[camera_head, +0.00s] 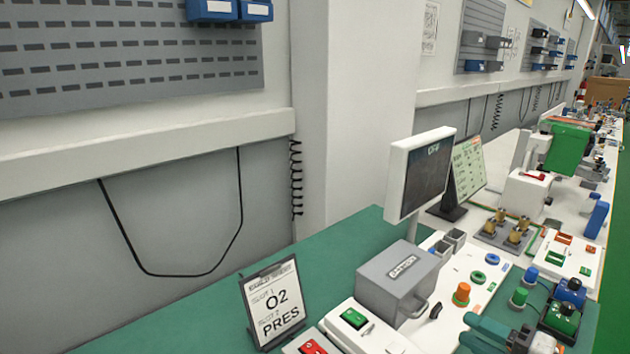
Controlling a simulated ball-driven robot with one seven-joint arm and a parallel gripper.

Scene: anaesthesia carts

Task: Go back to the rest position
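I see no gripper fingers in the head view. A teal and dark grey part with a white piece shows at the bottom edge, right of centre. I cannot tell whether it belongs to my arm. A card stand (273,306) on the green bench top (335,262) reads "O2" and "PRES". Beside it are a white panel with a green switch (354,318) and a red switch (312,346). A grey lidded box (398,281) with a handle stands behind the panel.
A white-framed screen (421,174) rises behind the grey box. An orange knob (462,293), green and blue knobs (519,296), brass fittings (516,232) and a green machine (566,147) crowd the right. The left bench top is clear. A wall with a pegboard (120,55) stands behind.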

